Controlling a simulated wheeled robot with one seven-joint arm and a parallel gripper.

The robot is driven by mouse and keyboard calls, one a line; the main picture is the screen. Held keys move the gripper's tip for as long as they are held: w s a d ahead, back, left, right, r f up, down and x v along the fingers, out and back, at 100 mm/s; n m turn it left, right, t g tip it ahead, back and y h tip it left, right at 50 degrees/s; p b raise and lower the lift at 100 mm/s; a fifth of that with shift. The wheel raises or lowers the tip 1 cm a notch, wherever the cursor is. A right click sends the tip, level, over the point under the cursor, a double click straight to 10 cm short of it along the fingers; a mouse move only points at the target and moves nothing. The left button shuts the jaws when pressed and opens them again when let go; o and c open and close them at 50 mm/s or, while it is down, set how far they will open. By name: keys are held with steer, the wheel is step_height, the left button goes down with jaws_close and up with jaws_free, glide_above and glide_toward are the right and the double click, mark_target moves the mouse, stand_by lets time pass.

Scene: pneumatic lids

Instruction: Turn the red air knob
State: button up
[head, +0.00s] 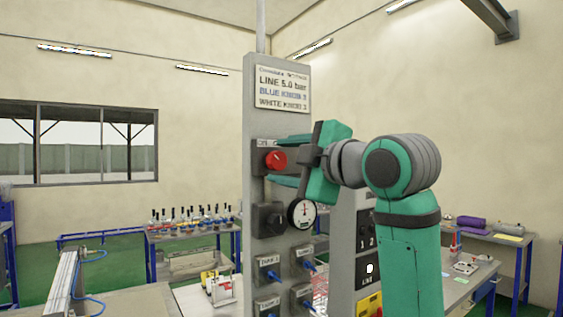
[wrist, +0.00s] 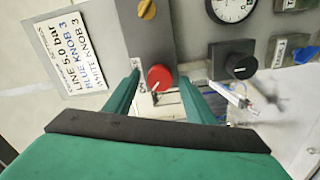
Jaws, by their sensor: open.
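The red air knob (head: 276,160) is round and sits on a dark plate high on the grey panel, under the white sign. It also shows in the wrist view (wrist: 159,77), with a pale pointer line on its face. My green gripper (head: 275,162) is level with the knob, fingers pointing at the panel. In the wrist view my gripper (wrist: 160,84) is open, one finger on each side of the knob. A small gap seems to show on both sides; whether the fingers touch it I cannot tell.
A black knob (head: 268,219) and a round pressure gauge (head: 302,213) sit below the red knob. The white sign (head: 282,89) is above. Several labelled blocks with blue fittings are lower on the panel.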

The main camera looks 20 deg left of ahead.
steer(key=shift+w+a, duration=0.3)
steer(key=shift+w, duration=0.1)
steer(key=shift+c, duration=0.3)
steer(key=c, duration=1)
